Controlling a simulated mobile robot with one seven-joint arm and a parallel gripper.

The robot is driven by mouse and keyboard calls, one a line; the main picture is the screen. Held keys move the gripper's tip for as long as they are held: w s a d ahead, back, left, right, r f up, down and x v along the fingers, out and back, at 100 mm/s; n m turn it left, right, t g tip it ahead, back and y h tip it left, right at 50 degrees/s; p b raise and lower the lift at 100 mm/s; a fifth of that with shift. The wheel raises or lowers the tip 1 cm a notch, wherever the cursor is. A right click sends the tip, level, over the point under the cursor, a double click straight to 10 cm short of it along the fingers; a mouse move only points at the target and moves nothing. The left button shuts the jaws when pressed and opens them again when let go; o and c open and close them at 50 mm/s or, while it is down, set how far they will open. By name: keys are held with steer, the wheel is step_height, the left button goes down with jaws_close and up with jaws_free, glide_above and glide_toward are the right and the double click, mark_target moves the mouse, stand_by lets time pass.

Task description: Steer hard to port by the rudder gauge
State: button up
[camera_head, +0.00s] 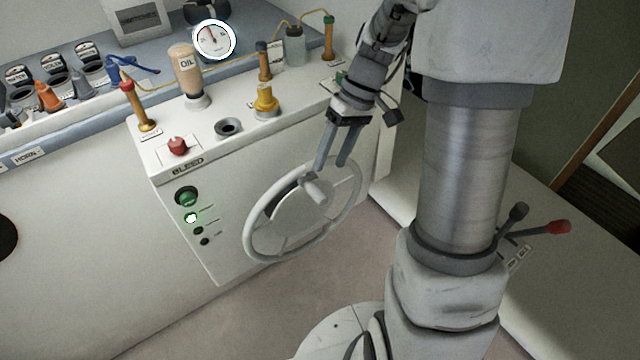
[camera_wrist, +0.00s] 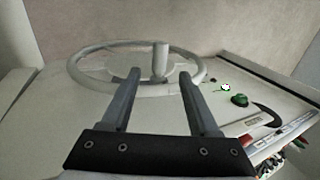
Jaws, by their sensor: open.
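A light grey steering wheel (camera_head: 258,241) is mounted on the front face of a white console. A spinner knob (camera_head: 316,190) sticks out from its upper part. My gripper (camera_head: 331,168) is open, its two dark fingers pointing down close to the knob. In the wrist view the wheel (camera_wrist: 85,75) and the upright knob (camera_wrist: 160,62) lie beyond my gripper (camera_wrist: 160,78), with the knob between the fingertips in line of sight. I cannot tell whether the knob is between the fingers in depth. A round gauge (camera_head: 214,40) with a red needle pointing up and slightly left stands behind the console.
The console top (camera_head: 215,160) holds an oil bottle (camera_head: 186,72), a yellow fitting (camera_head: 266,101), a red button (camera_head: 178,146) and several upright brass-coloured fittings. Green and dark buttons (camera_head: 186,196) sit left of the wheel. Red and black levers (camera_head: 556,227) stand at the right.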

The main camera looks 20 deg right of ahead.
mark_target(319, 190)
steer(key=x, duration=0.7)
steer(key=shift+s+a+f, duration=0.1)
steer(key=shift+a+f, duration=0.05)
steer(key=shift+f, duration=0.2)
jaws_close()
stand_by(1.0)
